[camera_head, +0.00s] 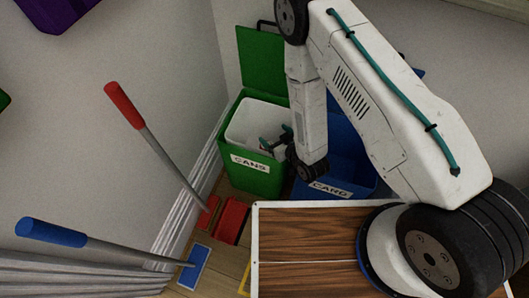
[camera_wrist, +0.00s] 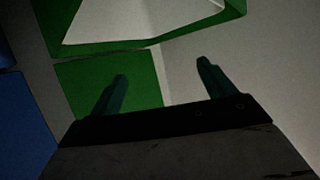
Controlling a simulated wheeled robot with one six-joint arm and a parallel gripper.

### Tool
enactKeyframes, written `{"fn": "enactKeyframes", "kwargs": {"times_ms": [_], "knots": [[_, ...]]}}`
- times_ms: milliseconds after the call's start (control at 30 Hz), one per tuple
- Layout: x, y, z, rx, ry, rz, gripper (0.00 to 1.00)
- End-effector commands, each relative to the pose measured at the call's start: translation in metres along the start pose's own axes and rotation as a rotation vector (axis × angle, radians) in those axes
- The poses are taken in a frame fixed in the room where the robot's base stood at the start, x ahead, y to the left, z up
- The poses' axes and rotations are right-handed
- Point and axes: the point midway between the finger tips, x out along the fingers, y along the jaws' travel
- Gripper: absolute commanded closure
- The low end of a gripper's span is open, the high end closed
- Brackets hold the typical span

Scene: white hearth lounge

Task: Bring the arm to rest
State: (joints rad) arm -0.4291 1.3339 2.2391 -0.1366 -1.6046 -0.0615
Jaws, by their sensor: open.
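My gripper (camera_head: 275,140) is at the end of my bent white arm, at the right side of the open green bin labelled CANS (camera_head: 248,172). Its two teal fingers stand apart with nothing between them. In the head view the fingers overlap the bin's opening; I cannot tell how deep they are. The wrist view shows both fingers (camera_wrist: 161,72) spread and empty. The green bin with its pale liner (camera_wrist: 130,22) fills the top of that view.
A blue bin (camera_head: 343,160) stands close on the right, partly behind my arm. The green lid (camera_head: 262,55) is raised against the wall. A red-handled tool (camera_head: 155,145) and a blue-handled tool (camera_head: 105,245) lean at left. A wooden-topped surface (camera_head: 305,235) is in front.

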Motion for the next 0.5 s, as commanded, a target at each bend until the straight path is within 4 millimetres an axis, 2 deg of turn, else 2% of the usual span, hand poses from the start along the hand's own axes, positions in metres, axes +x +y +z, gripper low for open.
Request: {"fn": "enactKeyframes", "kwargs": {"times_ms": [33, 200, 500], "knots": [[-0.008, -0.003, 0.003, 0.0, -0.003, -0.001, 0.18], [-0.024, -0.008, 0.008, 0.0, -0.001, -0.001, 0.18], [-0.028, -0.009, 0.008, 0.0, 0.001, -0.001, 0.18]]}}
